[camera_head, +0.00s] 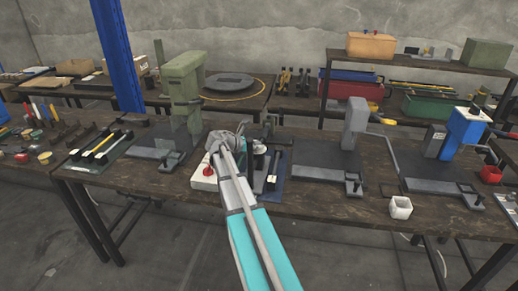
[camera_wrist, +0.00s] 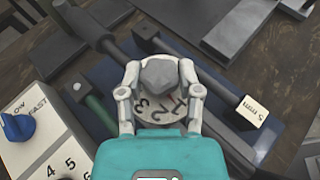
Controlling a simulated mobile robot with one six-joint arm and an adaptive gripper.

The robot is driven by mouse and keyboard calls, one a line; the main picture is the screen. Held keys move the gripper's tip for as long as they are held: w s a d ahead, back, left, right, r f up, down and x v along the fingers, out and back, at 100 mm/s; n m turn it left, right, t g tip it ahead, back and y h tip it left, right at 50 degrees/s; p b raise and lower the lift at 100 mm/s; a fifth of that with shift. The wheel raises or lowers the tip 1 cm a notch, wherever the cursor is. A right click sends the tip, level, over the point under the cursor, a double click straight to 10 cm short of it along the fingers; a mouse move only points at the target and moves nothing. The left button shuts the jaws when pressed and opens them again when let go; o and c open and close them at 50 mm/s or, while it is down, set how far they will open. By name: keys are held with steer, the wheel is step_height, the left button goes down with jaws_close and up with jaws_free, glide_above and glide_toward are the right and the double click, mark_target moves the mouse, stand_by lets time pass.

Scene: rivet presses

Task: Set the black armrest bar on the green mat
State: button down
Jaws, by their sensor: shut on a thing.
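My gripper (camera_wrist: 160,100) is shut on a grey faceted knob (camera_wrist: 165,73) above a white numbered dial, with one finger on each side. In the head view my gripper (camera_head: 228,142) is over the workbench, beside a white control box (camera_head: 203,178) with a red button. A dark green mat (camera_head: 78,166) lies at the left of the bench, with several dark and yellow bars on it. Dark bars lie on a blue mat (camera_head: 268,192) right of my gripper. One dark bar (camera_wrist: 200,72) has a white "5 mm" tag. I cannot tell which is the black armrest bar.
A green press (camera_head: 185,85) stands between the green mat and my gripper. A grey press (camera_head: 354,122) and a blue-and-white press (camera_head: 465,130) stand to the right. A blue post (camera_head: 118,55) rises behind.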

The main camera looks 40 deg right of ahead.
steer(key=shift+f, duration=0.2)
stand_by(0.3)
steer(key=shift+c, duration=1.4)
jaws_free()
steer(key=shift+r, duration=0.2)
steer(key=s+p+v, duration=0.1)
steer(key=p+v, duration=0.3)
steer(key=v, duration=0.8)
steer(key=shift+w+p, duration=0.35)
steer(key=shift+w, duration=0.05)
